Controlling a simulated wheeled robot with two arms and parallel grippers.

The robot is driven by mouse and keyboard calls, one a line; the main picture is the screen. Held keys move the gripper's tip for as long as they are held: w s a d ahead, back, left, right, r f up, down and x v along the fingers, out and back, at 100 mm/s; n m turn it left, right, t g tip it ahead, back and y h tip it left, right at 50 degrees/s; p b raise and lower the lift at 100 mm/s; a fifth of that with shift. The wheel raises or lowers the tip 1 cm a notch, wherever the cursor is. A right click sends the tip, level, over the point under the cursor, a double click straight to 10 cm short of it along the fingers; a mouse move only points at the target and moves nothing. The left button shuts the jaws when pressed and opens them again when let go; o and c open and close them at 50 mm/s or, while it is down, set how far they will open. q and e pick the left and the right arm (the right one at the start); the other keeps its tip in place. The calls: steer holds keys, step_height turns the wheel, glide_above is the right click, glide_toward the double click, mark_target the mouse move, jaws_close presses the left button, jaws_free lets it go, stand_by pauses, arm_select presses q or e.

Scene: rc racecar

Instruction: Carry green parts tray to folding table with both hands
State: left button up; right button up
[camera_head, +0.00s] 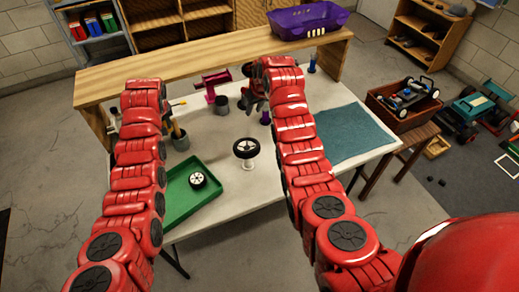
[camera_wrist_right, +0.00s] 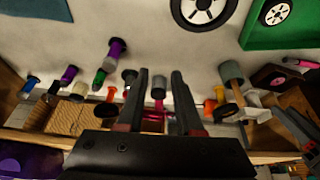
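The green parts tray (camera_head: 180,209) lies flat on the left front part of the white folding table (camera_head: 232,204), with a black-and-white wheel (camera_head: 197,180) inside it. My left arm covers its left side in the head view. The tray also shows in the right wrist view (camera_wrist_right: 287,39), at the top right. My right gripper (camera_head: 250,97) is over the back of the table, well beyond the tray. In the right wrist view its two fingers (camera_wrist_right: 158,76) stand apart with nothing held between them. My left gripper is hidden behind its own arm.
A second wheel (camera_head: 246,148) sits on a small stand mid-table. A teal mat (camera_head: 347,133) covers the right side. Cups and tools stand along the back, below a wooden shelf (camera_head: 180,72) bearing a purple basket (camera_head: 308,20). A wooden stool (camera_head: 402,148) stands at the right.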

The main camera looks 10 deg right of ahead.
steer(key=shift+a+v, duration=0.15)
steer(key=shift+v, duration=1.1)
steer(key=shift+a+v, duration=0.15)
steer(key=shift+v, duration=1.1)
steer(key=shift+s, duration=0.1)
